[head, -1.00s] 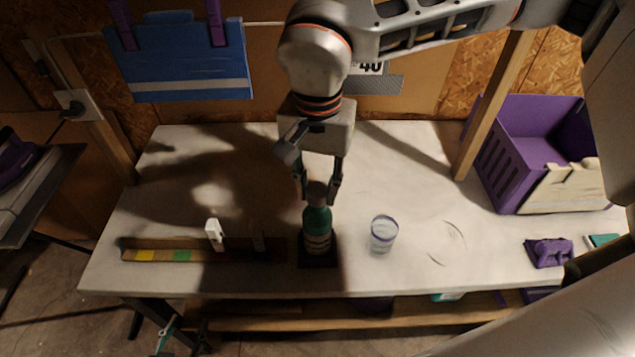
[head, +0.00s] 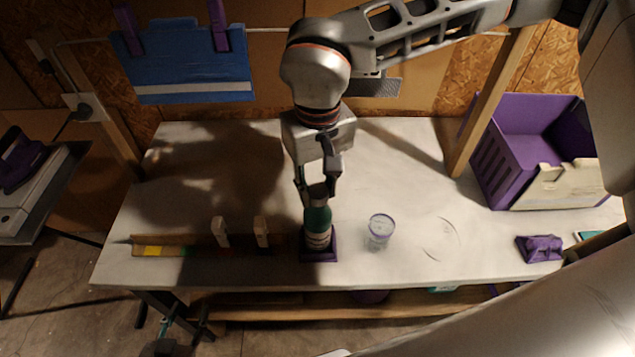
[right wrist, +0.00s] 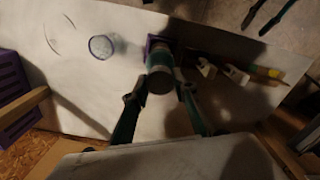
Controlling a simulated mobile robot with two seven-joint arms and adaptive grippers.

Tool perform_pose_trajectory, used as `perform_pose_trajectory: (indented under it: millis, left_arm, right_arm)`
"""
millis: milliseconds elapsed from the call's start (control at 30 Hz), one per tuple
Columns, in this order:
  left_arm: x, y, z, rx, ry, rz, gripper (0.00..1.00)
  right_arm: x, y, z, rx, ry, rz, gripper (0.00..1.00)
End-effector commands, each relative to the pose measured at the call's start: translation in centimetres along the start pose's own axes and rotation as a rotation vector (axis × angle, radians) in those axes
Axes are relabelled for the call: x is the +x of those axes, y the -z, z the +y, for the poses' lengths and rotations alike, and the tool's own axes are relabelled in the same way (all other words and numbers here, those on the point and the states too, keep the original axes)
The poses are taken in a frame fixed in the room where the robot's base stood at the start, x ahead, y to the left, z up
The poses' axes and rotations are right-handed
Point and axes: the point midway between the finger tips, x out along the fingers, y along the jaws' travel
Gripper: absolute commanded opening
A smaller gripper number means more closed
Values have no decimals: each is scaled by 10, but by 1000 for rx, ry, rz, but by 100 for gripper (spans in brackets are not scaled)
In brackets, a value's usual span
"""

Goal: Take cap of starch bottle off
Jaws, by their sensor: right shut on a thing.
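The starch bottle (head: 317,228) is green with a pale label band. It stands upright in a small dark purple holder (head: 331,253) near the table's front edge. Its greyish cap (head: 318,191) is on top, at the bottle's neck; I cannot tell whether it has loosened. My right gripper (head: 318,188) points down from above and is shut on the cap, one finger on each side. In the right wrist view the cap (right wrist: 161,82) shows between the fingertips, with the bottle (right wrist: 160,58) beyond it. My left gripper is not in view.
A clear glass (head: 380,230) stands just right of the bottle. A wooden strip with coloured squares (head: 153,251) and pale clips (head: 220,232) lies to the left. A purple crate (head: 500,165) and a small purple object (head: 540,248) are at the right. The table's back middle is clear.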

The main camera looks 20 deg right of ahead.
Motion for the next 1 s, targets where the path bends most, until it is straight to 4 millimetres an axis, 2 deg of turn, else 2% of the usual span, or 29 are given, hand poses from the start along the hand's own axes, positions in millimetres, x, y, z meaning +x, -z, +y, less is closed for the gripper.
perform_pose_trajectory:
  millis: [333, 700, 967, 1000]
  left_arm:
    - [0, -1, 1, -1, -1, -1, 40]
    - [0, 0, 1, -1, -1, -1, 40]
    - [0, 0, 1, -1, -1, -1, 40]
    - [0, 0, 1, -1, -1, -1, 40]
  right_arm:
    - [2, -1, 0, -34, -1, -2, 0]
    - [2, -1, 0, -392, -1, -3, 0]
    - [2, -1, 0, -418, -1, -3, 0]
    - [2, -1, 0, -417, -1, -3, 36]
